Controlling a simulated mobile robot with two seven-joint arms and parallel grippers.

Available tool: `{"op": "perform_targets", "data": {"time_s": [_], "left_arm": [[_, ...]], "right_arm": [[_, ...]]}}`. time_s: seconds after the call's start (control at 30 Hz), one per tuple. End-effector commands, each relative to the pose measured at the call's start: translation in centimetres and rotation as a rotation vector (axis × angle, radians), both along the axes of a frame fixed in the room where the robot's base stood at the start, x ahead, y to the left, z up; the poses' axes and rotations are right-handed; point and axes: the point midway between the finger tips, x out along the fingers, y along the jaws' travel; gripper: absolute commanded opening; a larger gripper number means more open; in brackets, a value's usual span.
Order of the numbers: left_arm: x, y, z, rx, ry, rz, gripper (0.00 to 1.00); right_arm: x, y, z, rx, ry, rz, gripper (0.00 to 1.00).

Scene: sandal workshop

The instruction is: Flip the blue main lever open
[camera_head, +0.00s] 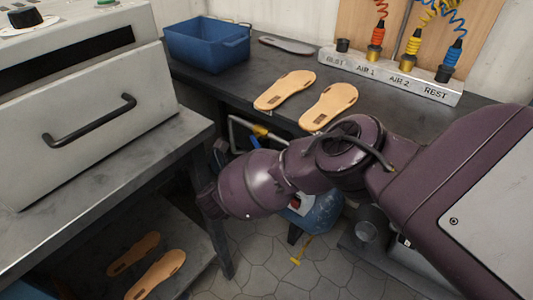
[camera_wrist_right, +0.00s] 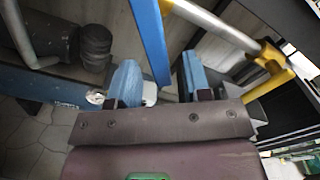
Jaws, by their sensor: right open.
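A flat blue bar (camera_wrist_right: 151,42), which looks like the main lever, runs down from the top edge in the right wrist view. Its lower end shows in the gap between the two blue-padded fingers of my right gripper (camera_wrist_right: 161,78). The fingers are apart and not closed on it. I cannot tell how deep the bar sits between them. In the head view, a small blue part (camera_head: 254,141) shows by the yellow fitting, mostly hidden behind my right arm. My right gripper's fingers are hidden there. My left gripper is not in view.
A grey pipe (camera_wrist_right: 215,25) with a yellow fitting (camera_wrist_right: 272,62) passes close to the fingers. A blue tank (camera_head: 322,216) stands below the bench (camera_head: 210,85). A grey machine (camera_head: 85,125) on a table (camera_head: 130,170) is at left. Sandal soles (camera_head: 285,90) lie on the bench.

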Motion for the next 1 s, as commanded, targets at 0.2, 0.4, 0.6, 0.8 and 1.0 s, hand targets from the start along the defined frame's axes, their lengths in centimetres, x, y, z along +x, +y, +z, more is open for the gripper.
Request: {"op": "perform_targets", "data": {"time_s": [0.2,0.4,0.6,0.8,1.0], "left_arm": [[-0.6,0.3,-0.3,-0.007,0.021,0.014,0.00],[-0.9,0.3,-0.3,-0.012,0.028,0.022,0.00],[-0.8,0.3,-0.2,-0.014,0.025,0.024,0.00],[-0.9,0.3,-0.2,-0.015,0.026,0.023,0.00],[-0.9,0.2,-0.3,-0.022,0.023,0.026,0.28]], "right_arm": [[-3.3,2.5,0.3,0.000,-0.001,0.002,0.45],[-5.3,3.9,0.1,0.000,-0.001,0.001,0.45],[-6.0,4.3,0.0,-0.001,0.001,0.000,0.45],[-6.0,4.3,0.0,-0.001,0.001,0.000,0.45],[-7.0,4.2,-1.5,0.015,0.073,-0.010,0.45]]}}
